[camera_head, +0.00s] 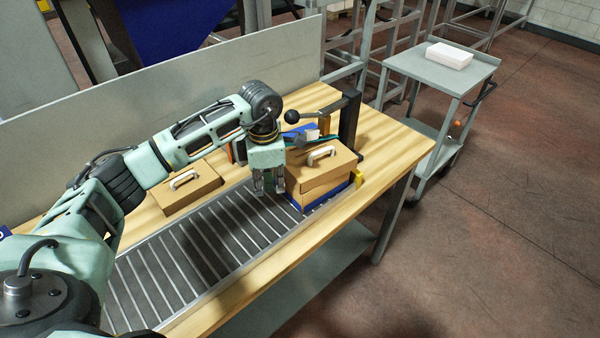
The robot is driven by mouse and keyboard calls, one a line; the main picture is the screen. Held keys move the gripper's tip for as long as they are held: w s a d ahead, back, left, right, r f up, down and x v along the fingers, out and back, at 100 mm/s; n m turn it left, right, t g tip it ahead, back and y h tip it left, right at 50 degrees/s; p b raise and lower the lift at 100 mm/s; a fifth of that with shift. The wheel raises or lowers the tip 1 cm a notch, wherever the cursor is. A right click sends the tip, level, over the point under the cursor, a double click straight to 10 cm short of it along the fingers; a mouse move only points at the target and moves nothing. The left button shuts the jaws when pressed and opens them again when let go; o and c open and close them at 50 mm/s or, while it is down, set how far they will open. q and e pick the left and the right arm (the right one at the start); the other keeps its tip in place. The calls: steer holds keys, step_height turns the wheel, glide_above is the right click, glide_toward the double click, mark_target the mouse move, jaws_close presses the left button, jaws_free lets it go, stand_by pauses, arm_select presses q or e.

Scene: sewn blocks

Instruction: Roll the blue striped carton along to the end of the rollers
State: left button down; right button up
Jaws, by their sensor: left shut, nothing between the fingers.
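The blue striped carton (328,177) is a brown box with a white handle on top and a blue band low on its sides. It stands upright at the far end of the roller track (196,245). My left gripper (269,190) is shut and empty, pointing down over the rollers just left of the carton. I cannot tell whether its fingers touch the carton's side. My right gripper is not in view.
A second brown carton (186,191) with a white handle lies on the wooden table behind the rollers. A dark post (350,125) with a ball-ended lever stands behind the striped carton. A grey cart (420,70) holds a white box (449,56). The near rollers are clear.

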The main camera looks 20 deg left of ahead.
arm_select(q)
step_height(320, 180, up, 12)
steer(key=p, duration=0.6)
steer(key=shift+p, duration=0.4)
